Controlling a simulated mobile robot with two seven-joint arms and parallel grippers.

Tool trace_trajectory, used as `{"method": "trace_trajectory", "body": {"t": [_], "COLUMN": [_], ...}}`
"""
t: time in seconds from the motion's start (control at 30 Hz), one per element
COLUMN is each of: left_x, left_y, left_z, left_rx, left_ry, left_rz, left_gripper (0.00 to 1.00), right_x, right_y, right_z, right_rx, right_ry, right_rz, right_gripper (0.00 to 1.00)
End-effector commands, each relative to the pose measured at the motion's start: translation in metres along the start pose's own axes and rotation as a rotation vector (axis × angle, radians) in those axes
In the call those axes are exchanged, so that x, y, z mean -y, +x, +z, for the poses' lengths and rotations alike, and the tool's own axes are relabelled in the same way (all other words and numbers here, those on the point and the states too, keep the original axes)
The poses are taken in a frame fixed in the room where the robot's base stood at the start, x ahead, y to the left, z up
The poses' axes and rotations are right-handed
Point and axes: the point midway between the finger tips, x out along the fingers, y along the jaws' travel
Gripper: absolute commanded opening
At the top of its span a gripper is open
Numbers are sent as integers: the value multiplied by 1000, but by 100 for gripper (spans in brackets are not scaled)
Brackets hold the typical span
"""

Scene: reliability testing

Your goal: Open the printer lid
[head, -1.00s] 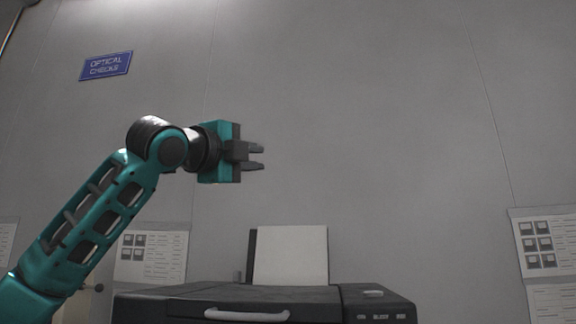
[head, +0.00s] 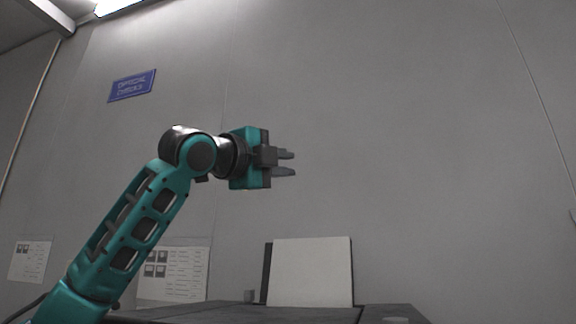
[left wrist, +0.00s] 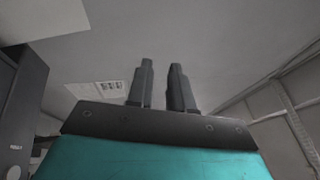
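The dark printer (head: 240,314) shows only as a strip of its top at the bottom edge of the head view. Its lid appears shut, and the lid's front and light handle are out of the picture now. My left gripper (head: 287,163) is well above the printer and apart from it, pointing right. Its two fingers are parted with nothing between them. The open fingers also show in the left wrist view (left wrist: 161,88). A dark box (left wrist: 20,105) at the left of that view looks like part of the printer. My right gripper is not in view.
A white paper sheet (head: 312,272) stands upright at the printer's back. A blue sign (head: 132,86) and printed notices (head: 174,272) are on the grey wall behind. The space around my left gripper is clear.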

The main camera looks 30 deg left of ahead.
Motion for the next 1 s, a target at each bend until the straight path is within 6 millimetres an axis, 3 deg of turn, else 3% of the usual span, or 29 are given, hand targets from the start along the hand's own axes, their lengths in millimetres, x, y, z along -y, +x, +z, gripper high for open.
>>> {"method": "trace_trajectory", "body": {"t": [0.2, 0.43, 1.0], "left_x": [0, 0, 0], "left_y": [0, 0, 0], "left_z": [0, 0, 0], "left_rx": [0, 0, 0], "left_ry": [0, 0, 0], "left_rz": [0, 0, 0], "left_gripper": [21, 0, 0], "right_x": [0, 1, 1], "right_y": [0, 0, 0], "right_z": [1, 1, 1], "right_rx": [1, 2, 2], "right_ry": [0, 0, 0], "right_rz": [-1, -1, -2], "right_gripper": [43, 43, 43]}}
